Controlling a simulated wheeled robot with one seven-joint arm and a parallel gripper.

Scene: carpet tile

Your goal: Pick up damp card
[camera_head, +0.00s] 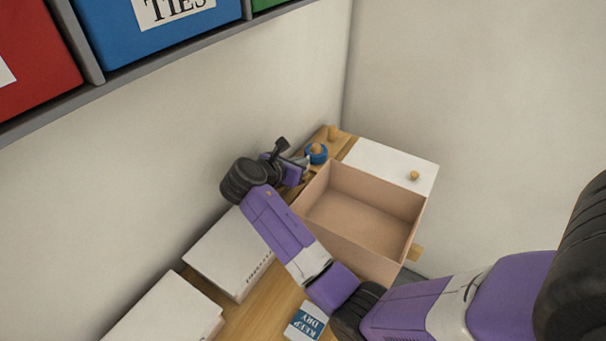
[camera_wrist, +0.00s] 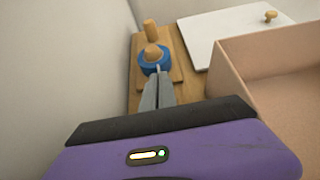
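No thing is plainly recognisable as a damp card. A small white and blue packet printed "KEEP DRY" (camera_head: 305,322) lies on the wooden surface at the bottom of the head view, partly cut off by the frame edge. My gripper (camera_head: 306,165) is far from it, at the back beside the drawer. In the wrist view my gripper's grey fingers (camera_wrist: 158,75) lie close together, with nothing visible between them. They point at a blue round object with a wooden knob (camera_wrist: 152,60), seen also in the head view (camera_head: 316,154). I cannot tell whether they touch it.
An open, empty-looking drawer (camera_head: 355,248) stands right of my gripper, with a white knobbed panel (camera_head: 392,165) behind it. Two white boxes (camera_head: 228,252) (camera_head: 165,312) lie along the left wall. A shelf with red and blue bins (camera_head: 155,30) overhangs the upper left.

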